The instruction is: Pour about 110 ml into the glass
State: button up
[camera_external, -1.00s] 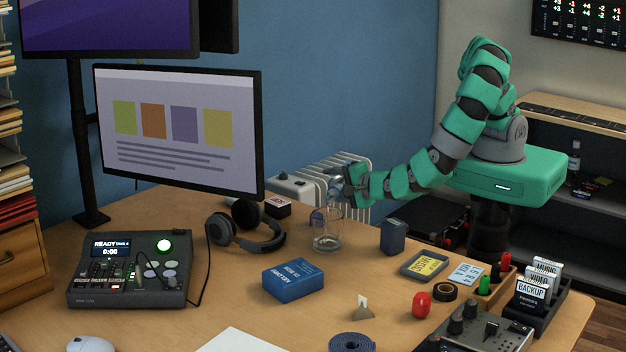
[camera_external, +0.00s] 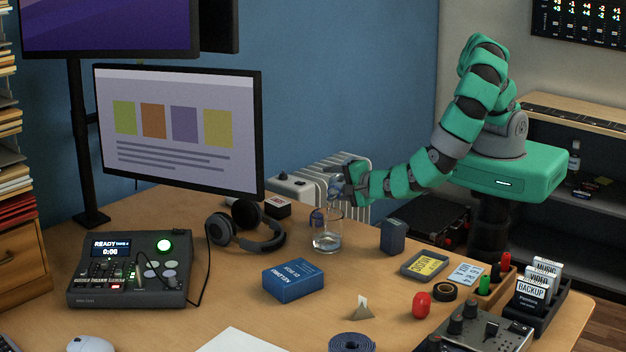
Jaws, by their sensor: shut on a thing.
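The glass (camera_external: 327,236) stands upright on the desk, right of the headphones. It is clear, with a shallow layer of bluish, water-like liquid at its bottom. My gripper (camera_external: 341,187) is just above and slightly right of the glass. It is shut on a small clear vessel (camera_external: 335,189), which looks tilted with its lower end toward the glass's rim. The vessel is largely hidden by my gripper, so its shape and the level inside it cannot be told. A separate stream is too small to make out.
Black headphones (camera_external: 244,232) lie left of the glass and a dark blue box (camera_external: 392,237) stands to its right. A blue carton (camera_external: 293,280) lies in front. A monitor (camera_external: 180,128) rises at the left.

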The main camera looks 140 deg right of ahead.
jog(key=shift+r+p, duration=0.25)
jog(key=shift+p, duration=0.55)
dwell(0.5)
notch_tip(320, 180, down, 2)
jog(key=b, duration=0.6)
jog(key=shift+m, duration=0.4)
jog(key=b, duration=0.2)
jog(key=shift+s+f+y+b, duration=0.1)
jog(key=shift+f+y+b, duration=0.2)
jog(key=shift+r+t, duration=0.2)
jog(key=shift+t, duration=0.2)
jog(key=shift+m, duration=0.3)
jog(key=b, duration=0.3)
jog(key=shift+d+f, duration=0.1)
jog(key=shift+f, duration=0.3)
jog(key=shift+s+f+m+b, duration=0.15)
jog(key=shift+f+m+b, duration=0.15)
jog(key=shift+b, duration=0.6)
jog(key=shift+b, duration=0.65)
